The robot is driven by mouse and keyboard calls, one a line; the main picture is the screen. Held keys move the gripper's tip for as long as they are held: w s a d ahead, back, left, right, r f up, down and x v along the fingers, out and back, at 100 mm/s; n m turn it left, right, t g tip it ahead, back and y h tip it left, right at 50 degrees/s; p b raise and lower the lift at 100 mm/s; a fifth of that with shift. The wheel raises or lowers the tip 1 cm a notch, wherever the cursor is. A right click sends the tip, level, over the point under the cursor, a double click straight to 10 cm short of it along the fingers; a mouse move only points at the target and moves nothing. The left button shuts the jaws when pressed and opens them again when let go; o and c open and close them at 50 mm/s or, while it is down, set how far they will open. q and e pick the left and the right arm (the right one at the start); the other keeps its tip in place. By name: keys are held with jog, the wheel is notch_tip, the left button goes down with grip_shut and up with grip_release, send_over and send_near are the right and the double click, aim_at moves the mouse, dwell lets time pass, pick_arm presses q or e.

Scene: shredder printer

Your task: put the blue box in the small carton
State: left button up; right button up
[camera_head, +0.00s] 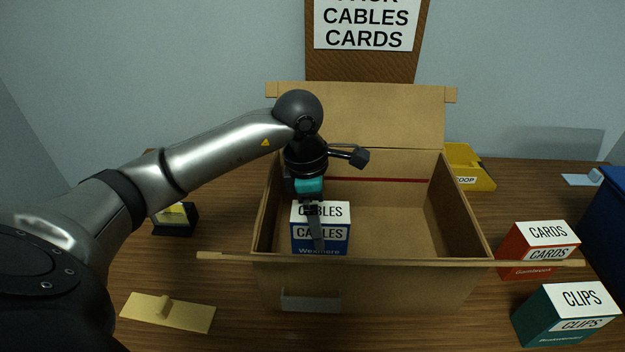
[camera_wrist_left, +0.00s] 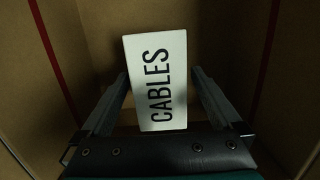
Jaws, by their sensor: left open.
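The blue box (camera_head: 335,243), with a white top marked CABLES, stands inside the open cardboard carton (camera_head: 400,285), toward its left side. My left gripper (camera_head: 314,232) reaches down into the carton at the box. In the left wrist view, the box's white top (camera_wrist_left: 157,80) lies between the two open fingers of the left gripper (camera_wrist_left: 160,100), with a gap visible on each side. The carton's flaps are folded outward. My right gripper is not in view.
A red CARDS box (camera_head: 538,250) and a green CLIPS box (camera_head: 565,313) stand right of the carton. A yellow scoop bin (camera_head: 468,168) is behind it on the right. A yellow flat piece with a handle (camera_head: 167,312) and a small black holder (camera_head: 175,219) lie left. A blue bin edge (camera_head: 606,225) is far right.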

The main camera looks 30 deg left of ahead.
pick_arm(q)
jog(key=r, duration=0.3)
jog(key=r+p, duration=0.1)
jog(key=r, duration=0.1)
jog(key=a+r+p, duration=0.1)
jog(key=r, duration=0.2)
jog(key=shift+s+r, duration=0.3)
jog(key=shift+r, duration=0.05)
jog(key=shift+s+a+r+p, duration=0.15)
jog(key=shift+r+p, duration=0.35)
jog(key=shift+r, duration=0.45)
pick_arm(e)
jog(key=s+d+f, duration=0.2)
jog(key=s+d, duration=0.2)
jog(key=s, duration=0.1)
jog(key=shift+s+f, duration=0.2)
